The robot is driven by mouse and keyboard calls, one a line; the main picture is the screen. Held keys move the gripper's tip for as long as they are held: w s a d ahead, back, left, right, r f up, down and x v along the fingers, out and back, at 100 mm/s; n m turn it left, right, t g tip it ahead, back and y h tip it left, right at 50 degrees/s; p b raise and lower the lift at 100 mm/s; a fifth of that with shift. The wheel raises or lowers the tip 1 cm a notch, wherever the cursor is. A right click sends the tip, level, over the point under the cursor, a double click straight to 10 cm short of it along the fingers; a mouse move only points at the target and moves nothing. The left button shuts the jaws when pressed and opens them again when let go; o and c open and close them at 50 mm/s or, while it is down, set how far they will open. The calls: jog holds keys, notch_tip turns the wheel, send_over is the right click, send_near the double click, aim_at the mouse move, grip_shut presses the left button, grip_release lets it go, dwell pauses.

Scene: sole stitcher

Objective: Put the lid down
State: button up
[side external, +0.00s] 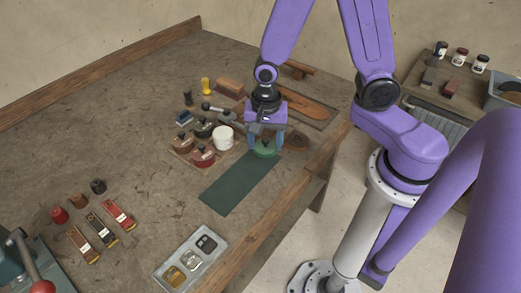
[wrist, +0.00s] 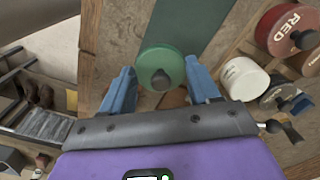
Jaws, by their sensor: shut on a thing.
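The lid is a round green disc with a dark knob (wrist: 160,66). The lid overlaps the end of the green mat (side external: 238,183) in the picture. I cannot tell whether it touches the surface below.
A white pot (side external: 223,137) and several dark and red lidded pots (side external: 203,155) stand close to the left of my gripper. A brown sole (side external: 305,104) lies behind it. A metal tray (side external: 190,261) is at the front. The mat is bare along most of its length.

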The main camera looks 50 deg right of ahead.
aim_at(261, 146)
jog(key=shift+w+a+f, duration=0.15)
jog(key=shift+w+f, duration=0.5)
jog(key=shift+f, duration=1.7)
jog(key=shift+f, duration=0.1)
jog(key=o, duration=1)
